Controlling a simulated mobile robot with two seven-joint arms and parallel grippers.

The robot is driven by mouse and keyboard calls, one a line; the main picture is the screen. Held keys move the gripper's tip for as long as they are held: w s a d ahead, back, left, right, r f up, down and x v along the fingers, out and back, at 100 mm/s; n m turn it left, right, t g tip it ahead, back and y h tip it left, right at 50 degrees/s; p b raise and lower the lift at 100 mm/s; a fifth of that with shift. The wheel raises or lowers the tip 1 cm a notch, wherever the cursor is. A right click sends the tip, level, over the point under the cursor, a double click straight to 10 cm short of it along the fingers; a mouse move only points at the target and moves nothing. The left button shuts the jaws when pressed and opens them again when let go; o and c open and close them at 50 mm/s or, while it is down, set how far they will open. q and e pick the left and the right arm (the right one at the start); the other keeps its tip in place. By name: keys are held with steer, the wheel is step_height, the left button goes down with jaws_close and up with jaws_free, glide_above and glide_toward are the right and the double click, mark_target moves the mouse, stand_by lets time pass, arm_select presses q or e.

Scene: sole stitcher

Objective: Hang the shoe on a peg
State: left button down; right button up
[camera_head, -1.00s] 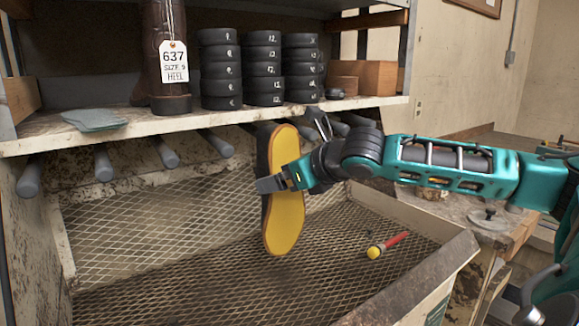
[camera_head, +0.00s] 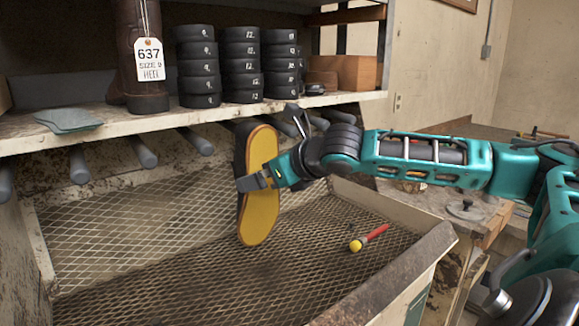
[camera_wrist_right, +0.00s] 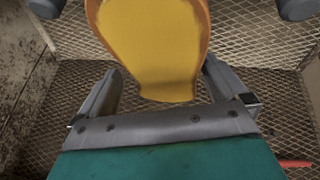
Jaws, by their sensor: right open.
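The shoe shows its yellow sole (camera_head: 260,190) and a strip of dark upper on its left side. It is upright, long way vertical, under the shelf in line with the row of grey pegs (camera_head: 195,141). Its upper end hides any peg behind it, so I cannot tell whether it rests on one. My right gripper (camera_head: 262,181) is at the shoe's middle, one finger across the sole. In the right wrist view the fingers stand apart, open, on either side of the yellow sole (camera_wrist_right: 160,50). My left gripper is not in view.
The shelf edge (camera_head: 120,128) runs above the pegs. It carries stacked black heels (camera_head: 242,65), a brown boot (camera_head: 140,50) with a tag and a grey cloth (camera_head: 68,119). Below is a mesh tray (camera_head: 150,255) with a red-handled tool (camera_head: 370,238); its left part is clear.

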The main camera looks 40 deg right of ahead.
steer(key=v, duration=1.2)
steer(key=shift+s+p, duration=0.2)
steer(key=shift+p, duration=0.15)
